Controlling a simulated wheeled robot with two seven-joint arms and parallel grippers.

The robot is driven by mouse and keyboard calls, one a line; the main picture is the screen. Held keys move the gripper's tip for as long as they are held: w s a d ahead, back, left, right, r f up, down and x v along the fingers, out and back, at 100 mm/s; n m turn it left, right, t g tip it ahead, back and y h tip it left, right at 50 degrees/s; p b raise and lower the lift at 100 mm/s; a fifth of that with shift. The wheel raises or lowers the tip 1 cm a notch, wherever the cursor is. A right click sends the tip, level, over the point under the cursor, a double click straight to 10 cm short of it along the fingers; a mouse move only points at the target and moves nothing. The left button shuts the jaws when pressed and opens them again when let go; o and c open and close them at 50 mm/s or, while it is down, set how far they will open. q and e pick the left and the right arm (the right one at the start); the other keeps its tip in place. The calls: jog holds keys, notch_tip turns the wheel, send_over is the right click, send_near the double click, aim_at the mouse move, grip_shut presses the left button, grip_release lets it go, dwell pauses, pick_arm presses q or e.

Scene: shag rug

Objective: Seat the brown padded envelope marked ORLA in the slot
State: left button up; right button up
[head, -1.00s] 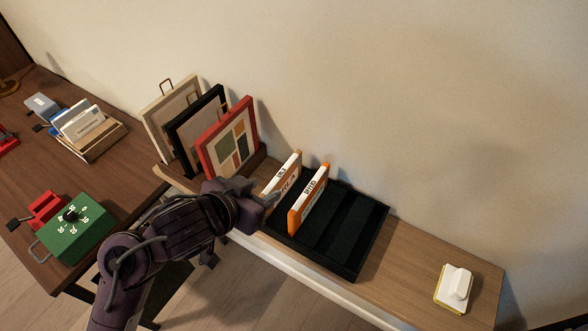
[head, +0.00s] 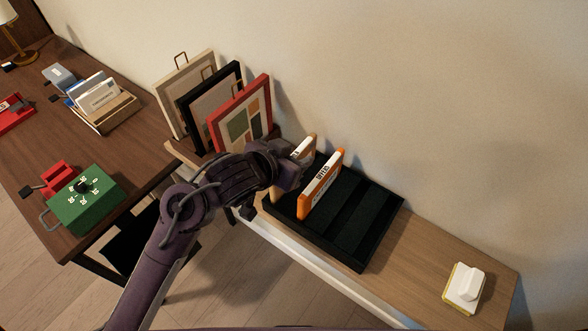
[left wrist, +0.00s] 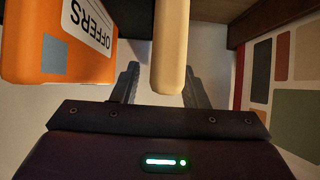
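The black slotted rack (head: 352,222) stands on the long wooden shelf. An orange file marked OFFERS (head: 322,184) stands upright in its left part, and also shows in the left wrist view (left wrist: 55,50). A pale tan slab (head: 307,147) stands left of it, partly behind my gripper. My left gripper (head: 292,172) is at this slab. In the left wrist view the slab (left wrist: 170,45) lies between the parted fingers, with a gap on the left side and close to the right finger. I cannot read ORLA anywhere. My right gripper is out of view.
Framed pictures, the nearest one red (head: 240,118), stand close left of my gripper. The desk at left holds a green dial box (head: 82,200) and a wooden letter holder (head: 112,112). A white object (head: 465,288) sits at the shelf's right; the shelf between is bare.

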pick_arm(q)
grip_shut()
jog(key=shift+r, duration=0.15)
